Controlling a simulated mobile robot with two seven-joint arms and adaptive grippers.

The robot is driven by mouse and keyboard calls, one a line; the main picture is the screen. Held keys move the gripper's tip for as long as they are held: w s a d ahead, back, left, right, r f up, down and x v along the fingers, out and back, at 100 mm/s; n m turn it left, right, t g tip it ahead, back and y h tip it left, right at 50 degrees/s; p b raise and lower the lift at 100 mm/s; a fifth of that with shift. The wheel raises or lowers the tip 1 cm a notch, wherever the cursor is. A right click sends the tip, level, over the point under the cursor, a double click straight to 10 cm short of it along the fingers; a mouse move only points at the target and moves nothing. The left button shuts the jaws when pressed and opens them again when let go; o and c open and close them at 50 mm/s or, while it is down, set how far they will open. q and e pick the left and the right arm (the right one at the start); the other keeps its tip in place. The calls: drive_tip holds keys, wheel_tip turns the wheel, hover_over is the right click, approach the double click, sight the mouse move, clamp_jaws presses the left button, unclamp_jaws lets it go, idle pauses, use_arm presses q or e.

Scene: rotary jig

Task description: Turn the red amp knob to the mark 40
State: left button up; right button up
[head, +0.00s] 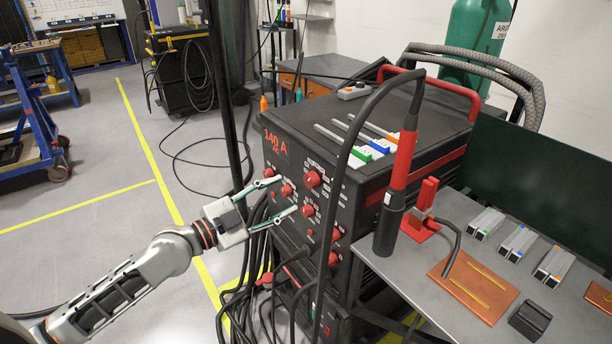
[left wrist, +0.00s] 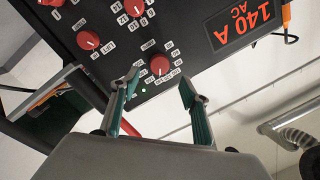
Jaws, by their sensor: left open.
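Several red knobs with printed marks sit on the dark front panel of a welding machine (head: 365,120). In the left wrist view a red knob (left wrist: 160,65) lies just beyond and between the open fingertips (left wrist: 161,84), not gripped. Its small marks are too blurred to read surely. My right gripper is not in view.
The red display (head: 276,142) reads 140 A AC. Black cables hang beside and below the panel. A red torch (head: 404,160) stands by a grey table (head: 470,225) at the right, with metal pieces and a copper plate (head: 473,287).

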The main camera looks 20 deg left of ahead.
sight(308, 183)
use_arm(q)
drive_tip(key=shift+p+x, duration=0.35)
drive_tip(key=shift+x, duration=3.4)
drive_tip(key=shift+r, duration=0.1)
drive_tip(key=c, duration=1.1)
